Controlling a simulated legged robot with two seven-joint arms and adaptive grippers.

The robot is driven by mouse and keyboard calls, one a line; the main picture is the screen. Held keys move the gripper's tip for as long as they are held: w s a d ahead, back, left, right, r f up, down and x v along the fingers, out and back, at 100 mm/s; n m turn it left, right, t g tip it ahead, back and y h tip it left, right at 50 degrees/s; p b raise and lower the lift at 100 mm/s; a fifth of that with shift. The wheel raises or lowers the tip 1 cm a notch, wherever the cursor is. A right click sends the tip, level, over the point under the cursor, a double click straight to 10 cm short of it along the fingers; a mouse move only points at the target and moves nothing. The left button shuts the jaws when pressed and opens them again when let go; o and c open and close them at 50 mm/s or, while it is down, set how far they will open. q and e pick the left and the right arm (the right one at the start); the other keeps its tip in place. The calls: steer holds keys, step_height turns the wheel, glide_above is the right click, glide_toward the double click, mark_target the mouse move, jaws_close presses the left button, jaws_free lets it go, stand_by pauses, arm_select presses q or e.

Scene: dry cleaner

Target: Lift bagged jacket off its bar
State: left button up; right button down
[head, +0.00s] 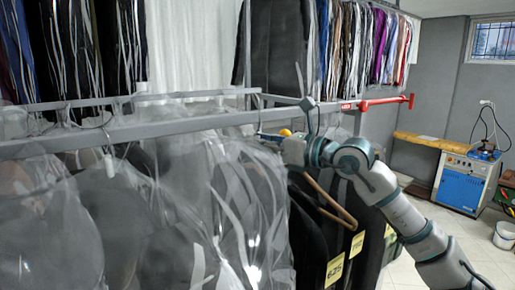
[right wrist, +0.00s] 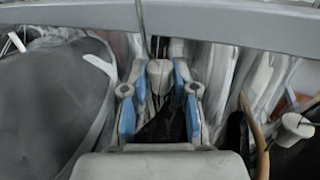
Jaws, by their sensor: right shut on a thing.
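Dark jackets in clear plastic bags (head: 235,200) hang from a grey bar (head: 150,128) across the front of the head view. My right gripper (head: 280,143) is just below the bar's right part, at the top of a bagged jacket. In the right wrist view its blue-padded fingers (right wrist: 160,105) are shut around the top of that jacket, with dark cloth showing between them. A thin metal hook (right wrist: 140,20) rises in front of the bar (right wrist: 230,22). The exact grip point is partly hidden by the fingers. My left gripper is out of view.
Dark jackets with yellow tags (head: 335,270) and a brown hanger (head: 335,205) hang close beside my right arm. A red end piece (head: 388,102) sticks out at the right.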

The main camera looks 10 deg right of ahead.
steer(key=shift+s+d, duration=0.25)
steer(key=shift+s, duration=0.25)
steer(key=s+d+r+b, duration=0.1)
steer(key=s+d+b, duration=0.3)
steer(key=s+d, duration=0.3)
steer(key=s, duration=0.5)
steer(key=shift+d+r+b, duration=0.15)
steer(key=shift+r+b, duration=0.1)
steer(key=shift+b, duration=0.05)
